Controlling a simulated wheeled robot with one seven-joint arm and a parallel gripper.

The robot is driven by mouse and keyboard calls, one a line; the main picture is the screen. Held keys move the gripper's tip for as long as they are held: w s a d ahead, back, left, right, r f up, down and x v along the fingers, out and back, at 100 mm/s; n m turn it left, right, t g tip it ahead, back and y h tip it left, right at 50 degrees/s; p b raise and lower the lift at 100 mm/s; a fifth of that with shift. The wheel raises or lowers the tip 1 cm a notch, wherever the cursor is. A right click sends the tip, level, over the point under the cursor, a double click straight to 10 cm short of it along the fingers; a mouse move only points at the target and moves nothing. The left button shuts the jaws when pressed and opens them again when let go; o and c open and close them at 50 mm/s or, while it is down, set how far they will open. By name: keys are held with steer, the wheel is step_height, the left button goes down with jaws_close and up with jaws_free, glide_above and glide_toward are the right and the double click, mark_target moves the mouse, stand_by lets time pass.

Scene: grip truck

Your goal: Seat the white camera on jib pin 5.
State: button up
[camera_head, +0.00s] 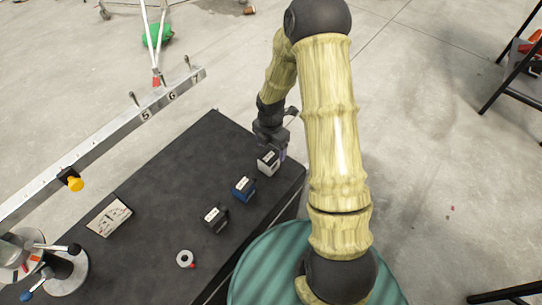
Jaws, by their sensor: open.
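The white camera (267,164) stands on the dark bench top (165,165), near its right edge. My gripper (281,151) is open and right at the far side of the white camera. The fingers are small and partly hidden, so I cannot tell whether they touch it or surround it. The jib (95,146) is a long silver beam running from lower left to upper centre, with upright pins near its far end. Jib pin 5 (133,98) stands bare by the "5" label.
A blue camera (243,187) and a black camera (216,218) stand in line left of the white one. A yellow knob (75,183), a framed card (109,214) and a white roll (185,259) are nearby.

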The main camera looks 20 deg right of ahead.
mark_target(271, 154)
step_height(271, 154, down, 5)
steer(key=shift+f, duration=0.1)
stand_by(0.3)
steer(key=c, duration=1.4)
steer(key=o, duration=0.7)
steer(key=shift+c, duration=0.2)
steer(key=c, duration=0.3)
steer(key=shift+r+p, duration=0.95)
steer(key=shift+r, duration=0.3)
steer(key=shift+r+p, duration=2.3)
steer(key=shift+r, duration=0.25)
